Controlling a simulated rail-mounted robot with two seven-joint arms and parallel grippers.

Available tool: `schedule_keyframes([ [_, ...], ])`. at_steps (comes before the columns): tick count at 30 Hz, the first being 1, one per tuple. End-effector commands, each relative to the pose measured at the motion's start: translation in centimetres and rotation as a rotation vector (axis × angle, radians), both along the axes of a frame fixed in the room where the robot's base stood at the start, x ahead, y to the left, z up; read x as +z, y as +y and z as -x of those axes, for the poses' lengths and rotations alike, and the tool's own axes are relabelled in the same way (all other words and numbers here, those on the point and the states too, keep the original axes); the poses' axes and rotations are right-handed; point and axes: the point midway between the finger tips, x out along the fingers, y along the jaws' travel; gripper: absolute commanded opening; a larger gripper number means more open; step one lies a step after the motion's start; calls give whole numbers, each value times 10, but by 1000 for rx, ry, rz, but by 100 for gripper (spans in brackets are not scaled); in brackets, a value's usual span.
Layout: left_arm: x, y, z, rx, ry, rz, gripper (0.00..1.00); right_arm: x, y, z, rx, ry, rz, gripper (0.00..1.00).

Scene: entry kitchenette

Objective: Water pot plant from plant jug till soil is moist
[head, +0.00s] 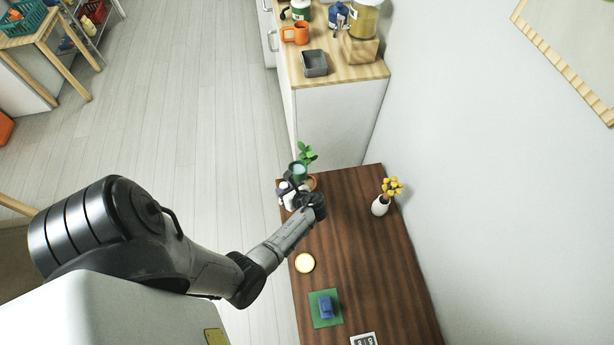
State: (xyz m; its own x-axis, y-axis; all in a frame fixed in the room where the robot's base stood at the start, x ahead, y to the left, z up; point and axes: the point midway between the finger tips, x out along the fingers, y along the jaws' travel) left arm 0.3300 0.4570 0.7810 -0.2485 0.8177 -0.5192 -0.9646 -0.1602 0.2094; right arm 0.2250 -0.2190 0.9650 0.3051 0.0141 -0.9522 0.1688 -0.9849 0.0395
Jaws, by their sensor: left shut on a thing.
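The pot plant, with green leaves (307,153) and a terracotta pot (312,183), stands at the far left corner of the dark wooden table (355,240). A dark green jug (298,171) is beside it, in front of the leaves, with a pale opening facing up towards me. My left gripper (291,190) is shut on the jug, right by the pot. The arm and jug cover part of the pot, and I cannot see the soil. Whether water is flowing is too small to tell. My right gripper is not in view.
A white vase with yellow flowers (381,205) stands at the table's right, near the wall. A counter (360,72) stands beyond.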

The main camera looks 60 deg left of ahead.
Motion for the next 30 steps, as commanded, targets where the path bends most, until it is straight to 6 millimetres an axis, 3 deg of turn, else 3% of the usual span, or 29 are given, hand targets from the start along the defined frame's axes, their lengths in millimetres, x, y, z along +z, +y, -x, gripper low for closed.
schedule_keyframes([
  [30,1,14,-23,0,-2,-1,0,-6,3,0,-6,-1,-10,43],
])
